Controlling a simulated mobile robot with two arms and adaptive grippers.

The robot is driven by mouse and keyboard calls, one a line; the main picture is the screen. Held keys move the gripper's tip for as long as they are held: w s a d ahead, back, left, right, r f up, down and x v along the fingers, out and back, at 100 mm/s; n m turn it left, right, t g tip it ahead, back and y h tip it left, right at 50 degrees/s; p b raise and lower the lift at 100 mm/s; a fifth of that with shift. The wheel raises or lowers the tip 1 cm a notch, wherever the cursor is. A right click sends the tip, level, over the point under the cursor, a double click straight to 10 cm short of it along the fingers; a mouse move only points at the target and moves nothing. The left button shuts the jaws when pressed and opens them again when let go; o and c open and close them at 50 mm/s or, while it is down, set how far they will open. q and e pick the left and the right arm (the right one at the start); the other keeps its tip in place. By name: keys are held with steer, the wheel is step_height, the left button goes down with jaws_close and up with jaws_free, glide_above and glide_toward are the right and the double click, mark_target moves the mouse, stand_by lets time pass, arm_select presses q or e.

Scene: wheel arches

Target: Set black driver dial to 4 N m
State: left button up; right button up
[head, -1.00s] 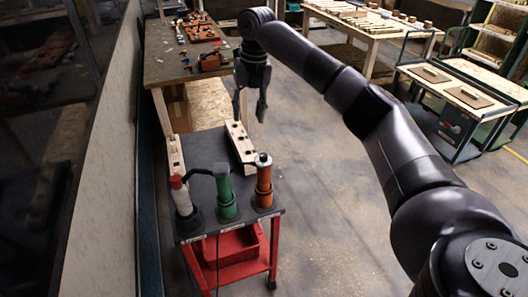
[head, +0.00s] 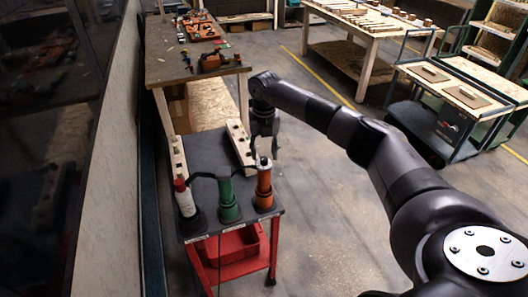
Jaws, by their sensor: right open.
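Three upright tools stand in dark round holders at the front of a small cart (head: 208,152): one with a red top and white body (head: 184,196), a green one (head: 227,196) and an orange one (head: 264,186). I cannot make out which is the black driver, and no dial marks are readable. My right gripper (head: 265,150) points down, open, just behind and above the orange tool's top; I cannot tell if they touch. It appears empty. My left gripper is not in view.
Wooden rails with dark holes (head: 241,146) line both sides of the cart top. A red bin (head: 229,250) sits below. A workbench (head: 178,66) with orange parts stands behind.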

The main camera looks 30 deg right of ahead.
mark_target(264, 161)
steer(key=shift+f, duration=1.15)
steer(key=shift+c, duration=0.4)
jaws_close()
